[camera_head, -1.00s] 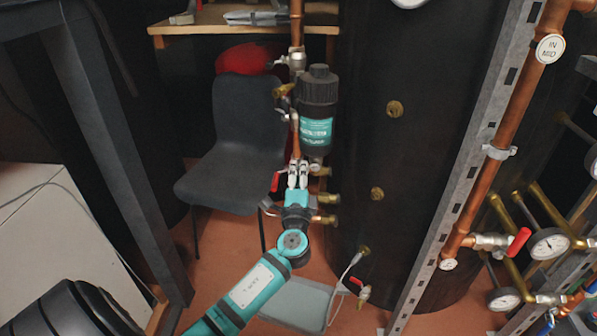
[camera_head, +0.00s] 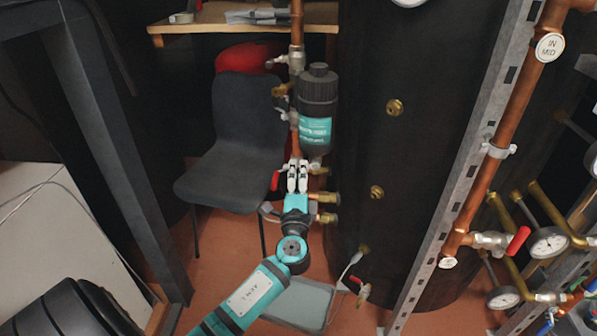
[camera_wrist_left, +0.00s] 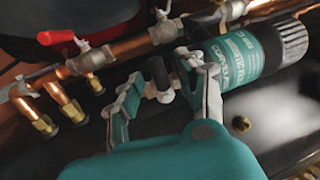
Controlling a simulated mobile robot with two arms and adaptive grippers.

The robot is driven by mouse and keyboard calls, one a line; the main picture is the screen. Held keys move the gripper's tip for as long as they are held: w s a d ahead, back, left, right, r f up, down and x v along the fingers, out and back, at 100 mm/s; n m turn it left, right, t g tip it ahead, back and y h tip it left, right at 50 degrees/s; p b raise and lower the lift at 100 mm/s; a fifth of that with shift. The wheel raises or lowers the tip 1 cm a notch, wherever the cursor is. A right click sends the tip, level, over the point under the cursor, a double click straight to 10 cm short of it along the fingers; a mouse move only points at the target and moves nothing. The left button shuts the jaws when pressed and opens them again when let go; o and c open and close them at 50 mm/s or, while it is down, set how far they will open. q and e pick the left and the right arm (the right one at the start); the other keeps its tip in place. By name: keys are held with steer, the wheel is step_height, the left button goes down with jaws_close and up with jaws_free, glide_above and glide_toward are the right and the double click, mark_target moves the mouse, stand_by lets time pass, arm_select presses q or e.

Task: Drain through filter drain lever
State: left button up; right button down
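The filter (camera_head: 318,105), a black-capped canister with a teal label, stands on a vertical copper pipe in the head view. In the left wrist view the filter (camera_wrist_left: 258,52) lies at upper right. My left gripper (camera_head: 297,164) is just below the filter in the head view. In the left wrist view my left gripper (camera_wrist_left: 163,75) is open, one finger on each side of a small drain fitting with a black lever (camera_wrist_left: 158,73) and a pale round end. I cannot tell whether either finger touches it. My right gripper is not in view.
Red-handled valve (camera_wrist_left: 62,36) and brass-ended copper stubs (camera_wrist_left: 40,118) are left of the fingers in the wrist view. A dark tank (camera_head: 390,150) stands right of the filter. A chair (camera_head: 238,130) is behind, and a grey tray (camera_head: 300,303) lies on the floor below.

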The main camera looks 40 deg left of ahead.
arm_select(q)
steer(key=v, duration=0.6)
steer(key=shift+s+d+f, duration=0.1)
steer(key=shift+s+f, duration=0.05)
steer(key=shift+f, duration=0.05)
